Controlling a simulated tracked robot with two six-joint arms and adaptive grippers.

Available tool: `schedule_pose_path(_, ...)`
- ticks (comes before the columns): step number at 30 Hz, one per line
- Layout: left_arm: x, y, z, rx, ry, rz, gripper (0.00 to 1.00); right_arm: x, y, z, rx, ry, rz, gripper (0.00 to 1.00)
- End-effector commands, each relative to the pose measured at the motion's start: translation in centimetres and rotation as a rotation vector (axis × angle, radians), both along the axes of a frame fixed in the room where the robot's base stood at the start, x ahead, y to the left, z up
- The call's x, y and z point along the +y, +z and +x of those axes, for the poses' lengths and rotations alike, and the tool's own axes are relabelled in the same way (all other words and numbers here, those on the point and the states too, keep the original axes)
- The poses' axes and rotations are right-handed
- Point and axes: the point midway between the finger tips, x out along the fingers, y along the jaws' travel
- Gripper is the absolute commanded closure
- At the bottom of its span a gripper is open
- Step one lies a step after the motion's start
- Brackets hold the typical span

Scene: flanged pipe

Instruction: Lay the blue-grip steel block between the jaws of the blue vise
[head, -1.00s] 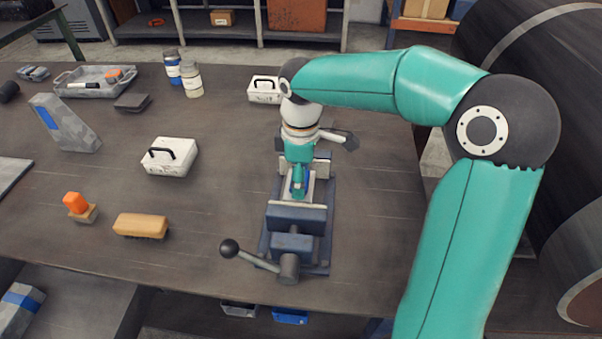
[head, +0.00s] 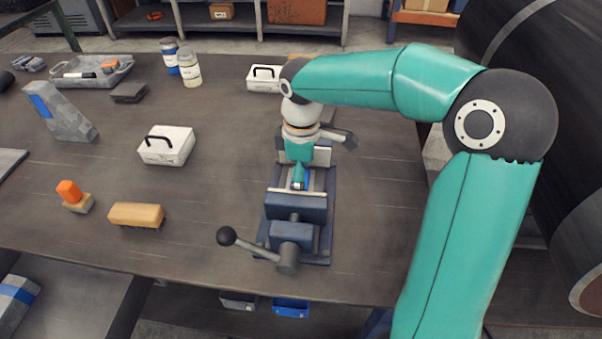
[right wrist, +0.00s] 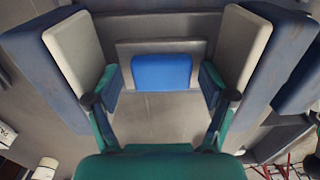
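The blue vise (head: 296,206) stands on the table, its jaws facing each other along the depth of the head view. My right gripper (head: 298,182) points down between the jaws. In the right wrist view, the block's blue grip (right wrist: 161,72) lies between the two pale jaw plates (right wrist: 77,52), with grey steel visible behind it. The fingers of my right gripper (right wrist: 162,90) stand either side of the blue grip with a visible gap, so it is open. In the head view only a little of the blue grip (head: 306,180) shows. My left gripper is not in view.
The vise's ball-ended handle (head: 227,236) sticks out to the front left. White cases (head: 167,146) and (head: 264,78), a tan brush (head: 136,215) and an angled grey block (head: 60,112) are on the table. A large dark pipe (head: 550,150) stands right.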

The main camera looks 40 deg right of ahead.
Motion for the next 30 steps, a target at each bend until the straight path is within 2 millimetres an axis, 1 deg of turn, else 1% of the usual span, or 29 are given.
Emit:
schedule_pose_path(12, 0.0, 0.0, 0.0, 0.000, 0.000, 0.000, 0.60, 0.2, -0.1, -0.2, 0.009, 0.001, 0.006, 0.09)
schedule_pose_path(17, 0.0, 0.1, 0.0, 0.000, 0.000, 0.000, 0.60, 0.2, 0.7, -0.1, 0.006, 0.001, 0.006, 0.09)
schedule_pose_path(20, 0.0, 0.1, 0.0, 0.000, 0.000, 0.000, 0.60, 0.2, 2.0, 0.0, 0.004, 0.001, 0.005, 0.09)
schedule_pose_path(30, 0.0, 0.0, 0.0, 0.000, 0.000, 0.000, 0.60, 0.0, 8.6, 0.2, 0.000, 0.001, 0.003, 0.09)
